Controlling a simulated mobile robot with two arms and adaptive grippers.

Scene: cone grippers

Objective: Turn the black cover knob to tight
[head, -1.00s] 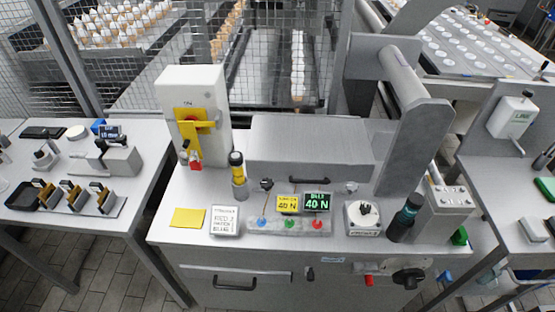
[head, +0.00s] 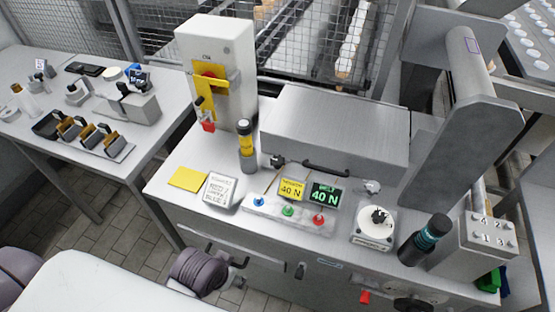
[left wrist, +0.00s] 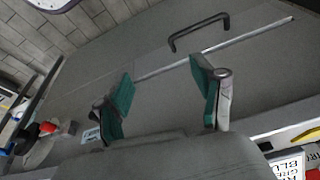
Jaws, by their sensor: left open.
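The black knob (head: 277,161) is small and stands at the left front corner of the grey cover (head: 335,122) on the bench. A paler grey knob (head: 372,187) stands at the cover's right front corner. My left gripper shows in the left wrist view (left wrist: 163,84), its green-padded fingers apart with nothing between them. It faces the grey cabinet front, away from the black knob. In the head view my left arm reaches in at the bottom left, below the bench edge; its fingers cannot be made out there. My right gripper is not in view.
A cabinet handle (left wrist: 199,32) lies beyond my left fingers. On the bench stand a yellow-black cylinder (head: 247,147), a button strip (head: 265,207) with two 40 N displays, a white dial (head: 374,228) and a dark bottle (head: 425,239). A yellow note (head: 188,179) lies front left.

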